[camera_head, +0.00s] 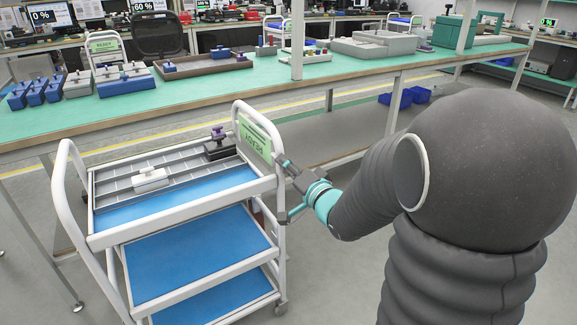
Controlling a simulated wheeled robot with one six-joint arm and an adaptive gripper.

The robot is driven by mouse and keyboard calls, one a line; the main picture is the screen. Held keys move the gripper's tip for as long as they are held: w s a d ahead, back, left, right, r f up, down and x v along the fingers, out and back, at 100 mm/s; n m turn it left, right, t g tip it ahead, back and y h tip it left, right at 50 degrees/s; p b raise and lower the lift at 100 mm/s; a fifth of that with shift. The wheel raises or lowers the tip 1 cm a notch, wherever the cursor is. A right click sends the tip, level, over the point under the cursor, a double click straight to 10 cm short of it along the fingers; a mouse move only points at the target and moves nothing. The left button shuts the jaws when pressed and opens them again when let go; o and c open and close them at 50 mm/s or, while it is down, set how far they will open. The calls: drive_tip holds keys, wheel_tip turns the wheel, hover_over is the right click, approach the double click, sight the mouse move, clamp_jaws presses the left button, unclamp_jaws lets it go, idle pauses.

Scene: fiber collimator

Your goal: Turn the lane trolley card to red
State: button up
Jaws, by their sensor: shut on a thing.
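The lane trolley (183,232) is a white-framed cart with blue shelves in front of the bench. Its card (255,140) is at the right-hand handle and shows a green face with the word READY, which looks turned over. My gripper (281,160) reaches in from the right and is shut on the card at its lower right edge, close to the handle post. The exact finger contact is small and partly hidden. No red face of the card is visible.
The trolley's top tray (115,186) holds a white fixture (150,179) and a dark fixture with a purple knob (219,144). The green-topped bench (300,80) behind carries blue and grey fixtures. Floor left of the trolley is clear.

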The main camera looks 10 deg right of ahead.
idle(0.3)
drive_tip(key=o, duration=1.2)
drive_tip(key=shift+c, duration=0.2)
wheel_tip(320, 180, up, 10)
